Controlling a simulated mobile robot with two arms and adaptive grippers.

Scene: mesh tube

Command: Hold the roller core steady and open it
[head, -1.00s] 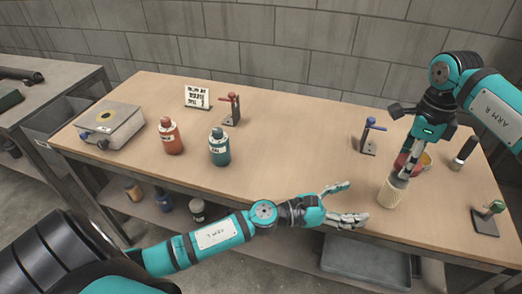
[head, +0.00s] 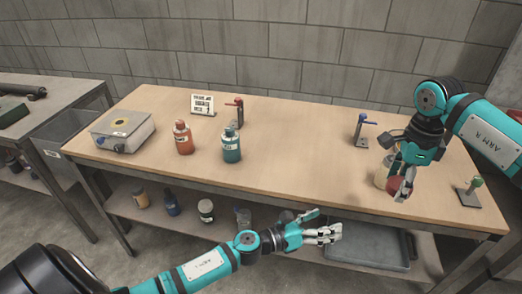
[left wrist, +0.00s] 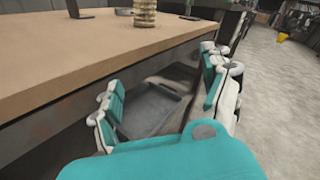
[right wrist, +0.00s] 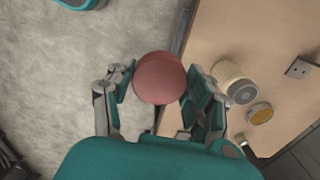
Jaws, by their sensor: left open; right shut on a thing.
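A cream ribbed tube, which seems to be the roller core (head: 381,175), stands upright near the table's front right. Its grey top shows in the right wrist view (right wrist: 243,91), and it appears at the top of the left wrist view (left wrist: 145,12). My right gripper (head: 403,182) is beside the tube, shut on a round red thing (right wrist: 159,78). It holds that thing around the table's front edge, apart from the tube. My left gripper (head: 318,226) is open and empty in front of the table, below its top; its spread fingers show in the left wrist view (left wrist: 165,92).
A yellow-topped round thing (right wrist: 260,113) is beside the tube. A blue-handled stand (head: 362,130) is behind, a green-handled one (head: 470,191) to the right. Orange (head: 183,138) and teal (head: 231,145) bottles are further left. A grey tray (head: 365,247) lies below the table. The table's middle is clear.

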